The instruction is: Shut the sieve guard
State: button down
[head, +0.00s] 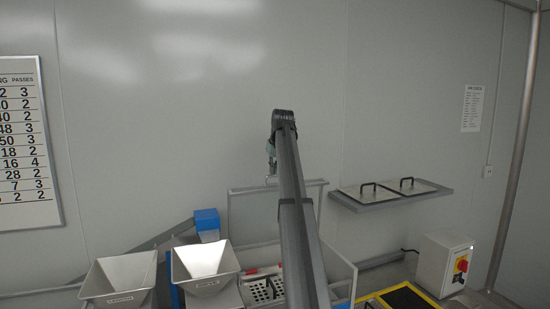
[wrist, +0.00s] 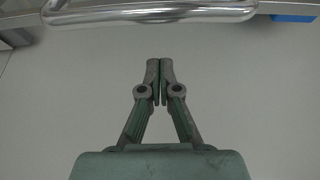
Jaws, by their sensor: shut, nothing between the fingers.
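The sieve guard (head: 252,215) is a grey framed panel. It stands raised behind the sieve housing (head: 338,266), in the head view. A chrome bar (wrist: 150,14), which looks like the guard's handle, crosses the top of the wrist view. My gripper (wrist: 156,82) is shut and empty, its fingertips together and apart from the bar in the picture. In the head view my gripper (head: 271,165) is by the guard's top edge, partly hidden by my arm. My arm also hides part of the guard and housing.
Two hoppers (head: 202,262) (head: 120,279) stand left. A wall shelf (head: 385,203) holds two handled plates. A control box (head: 447,264) with a red knob and a yellow-edged black mat (head: 405,299) are right.

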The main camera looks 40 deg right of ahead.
aim_at(275, 176)
jog(key=shift+s+a+f+p, duration=0.2)
jog(key=shift+s+f+p, duration=0.3)
jog(key=shift+f, duration=0.15)
jog(key=shift+s+a+f+p, duration=0.15)
jog(key=shift+s+f+p, duration=0.35)
jog(key=shift+f, duration=0.1)
jog(key=shift+s+a+f, duration=0.1)
jog(key=shift+s+f, duration=0.05)
jog(key=shift+s, duration=0.25)
